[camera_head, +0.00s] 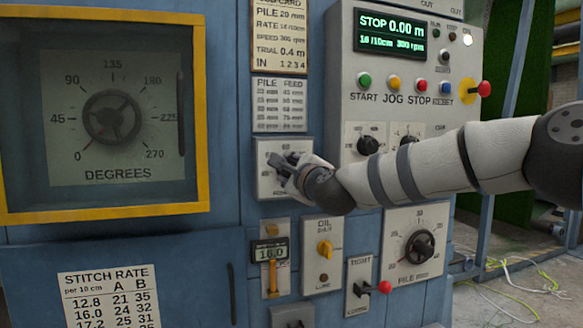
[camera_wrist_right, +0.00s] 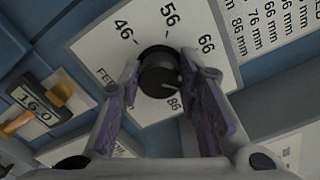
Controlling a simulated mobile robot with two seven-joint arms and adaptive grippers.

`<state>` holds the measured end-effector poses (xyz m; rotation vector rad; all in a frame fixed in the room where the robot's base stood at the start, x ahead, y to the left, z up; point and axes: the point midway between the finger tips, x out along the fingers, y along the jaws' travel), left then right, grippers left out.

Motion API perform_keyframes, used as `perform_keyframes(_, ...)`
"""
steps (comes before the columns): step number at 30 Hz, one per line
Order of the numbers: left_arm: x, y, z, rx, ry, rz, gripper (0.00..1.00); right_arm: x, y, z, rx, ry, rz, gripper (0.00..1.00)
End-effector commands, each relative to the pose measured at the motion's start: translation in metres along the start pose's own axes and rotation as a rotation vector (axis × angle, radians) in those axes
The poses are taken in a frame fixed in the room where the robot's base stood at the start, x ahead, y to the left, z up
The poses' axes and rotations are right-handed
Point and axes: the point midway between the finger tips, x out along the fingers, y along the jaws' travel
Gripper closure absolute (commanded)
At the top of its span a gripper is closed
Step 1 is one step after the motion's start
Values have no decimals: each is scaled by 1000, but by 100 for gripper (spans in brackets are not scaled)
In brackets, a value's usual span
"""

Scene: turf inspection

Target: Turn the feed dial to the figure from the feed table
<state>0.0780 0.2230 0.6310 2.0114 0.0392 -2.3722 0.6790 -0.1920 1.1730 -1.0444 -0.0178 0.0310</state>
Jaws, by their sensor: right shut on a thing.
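The feed dial (camera_wrist_right: 158,72) is a dark round knob on a white plate (camera_wrist_right: 95,48) marked 46, 56, 66 and 86. In the right wrist view its pale pointer mark is turned to the lower right, near the 86. My right gripper (camera_wrist_right: 166,76) has its two purple-padded fingers on opposite sides of the knob, shut on it. My left gripper is not in view.
Right of the dial is a grey control panel (camera_head: 347,90) with buttons and a display (camera_head: 391,36) reading STOP 0.00 m.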

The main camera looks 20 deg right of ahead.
Motion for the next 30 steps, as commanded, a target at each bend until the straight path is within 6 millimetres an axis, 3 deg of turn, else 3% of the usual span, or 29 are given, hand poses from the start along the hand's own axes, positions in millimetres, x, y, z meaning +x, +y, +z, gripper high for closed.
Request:
perform_keyframes(9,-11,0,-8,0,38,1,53,-1,-2,2,-299,-1,-4,97)
perform_keyframes(30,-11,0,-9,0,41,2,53,0,1,0,-964,0,-2,97)
